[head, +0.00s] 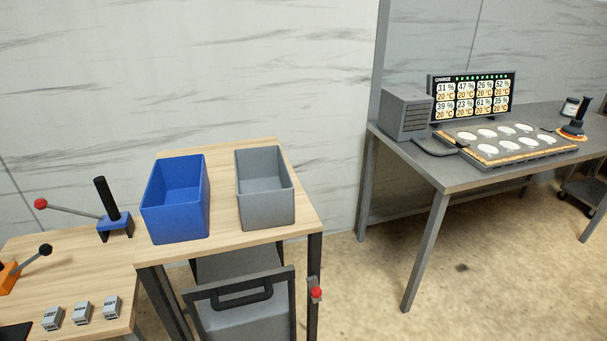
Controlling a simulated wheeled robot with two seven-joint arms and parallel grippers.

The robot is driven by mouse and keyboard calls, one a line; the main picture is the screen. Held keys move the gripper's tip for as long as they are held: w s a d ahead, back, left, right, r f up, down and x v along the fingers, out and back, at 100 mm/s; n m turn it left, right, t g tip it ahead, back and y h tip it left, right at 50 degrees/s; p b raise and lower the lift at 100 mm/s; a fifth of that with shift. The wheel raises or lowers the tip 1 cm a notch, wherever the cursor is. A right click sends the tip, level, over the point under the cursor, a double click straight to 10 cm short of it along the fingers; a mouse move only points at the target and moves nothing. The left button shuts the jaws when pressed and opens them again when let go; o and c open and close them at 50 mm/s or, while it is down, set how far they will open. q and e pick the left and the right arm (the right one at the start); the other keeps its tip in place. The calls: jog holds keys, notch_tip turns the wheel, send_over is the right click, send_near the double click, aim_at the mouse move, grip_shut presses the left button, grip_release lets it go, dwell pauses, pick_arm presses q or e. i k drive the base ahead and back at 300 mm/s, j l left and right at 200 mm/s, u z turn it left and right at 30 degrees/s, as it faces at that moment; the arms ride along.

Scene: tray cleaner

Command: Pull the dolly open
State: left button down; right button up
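What looks like the dolly (289,290) stands under the wooden table at the bottom middle. It has a dark upright frame with a black bar handle (243,294) across its top and grey surfaces behind and below. Its lower part is cut off by the picture's bottom edge, and part of it is hidden under the table top. I cannot tell how far out it stands. Neither of my grippers is in view.
A blue bin (176,228) and a grey bin (266,211) stand on the wooden table (222,246). A red knob (316,292) is by its right front leg. Levers and small blocks are at the left. Open floor (360,300) lies between this table and the grey workbench (450,178).

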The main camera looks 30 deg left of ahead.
aim_at(244, 295)
jog(key=u, duration=1.3)
